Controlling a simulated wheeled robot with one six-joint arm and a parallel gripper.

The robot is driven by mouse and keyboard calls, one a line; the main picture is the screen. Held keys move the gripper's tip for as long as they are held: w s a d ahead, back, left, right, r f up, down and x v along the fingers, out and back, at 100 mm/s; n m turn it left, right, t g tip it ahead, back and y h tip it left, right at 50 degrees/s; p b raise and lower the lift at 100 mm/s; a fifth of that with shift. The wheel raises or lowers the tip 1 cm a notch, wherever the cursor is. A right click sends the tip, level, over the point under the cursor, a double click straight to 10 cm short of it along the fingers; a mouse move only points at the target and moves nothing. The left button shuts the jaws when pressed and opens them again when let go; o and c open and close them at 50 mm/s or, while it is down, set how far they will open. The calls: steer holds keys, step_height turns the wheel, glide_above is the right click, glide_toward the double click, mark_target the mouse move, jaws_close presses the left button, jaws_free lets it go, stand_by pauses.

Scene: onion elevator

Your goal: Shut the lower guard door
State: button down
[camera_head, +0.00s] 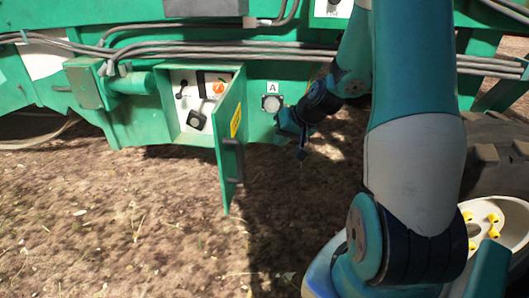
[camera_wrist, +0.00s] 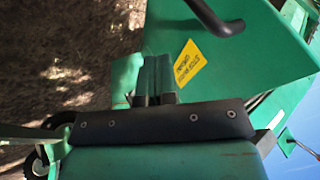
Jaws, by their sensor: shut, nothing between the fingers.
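The green guard door (camera_head: 229,135) stands open in the head view, swung out from the right side of a box in the green machine. Its outer face shows a yellow label (camera_head: 236,121) and a dark bar handle (camera_head: 235,160). In the wrist view the door (camera_wrist: 270,60) fills the upper right, with its label (camera_wrist: 188,62) and dark handle (camera_wrist: 218,18). My gripper (camera_head: 302,155) is to the right of the door, apart from it in the head view. Its fingers (camera_wrist: 157,62) are together and empty in the wrist view, before the door.
The open box holds a white panel (camera_head: 188,85) with dark levers and an orange knob. A round fitting (camera_head: 271,103) under a sign marked A sits right of the door. Pipes (camera_head: 200,48) run above. Brown ground (camera_head: 100,220) below the door looks clear. A tyre (camera_head: 495,145) is at the right.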

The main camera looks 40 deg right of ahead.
steer(key=w+a+f+b, duration=0.2)
steer(key=w+a+f, duration=0.2)
steer(key=w+f, duration=0.3)
steer(key=shift+w+a, duration=0.3)
steer(key=shift+a, duration=0.05)
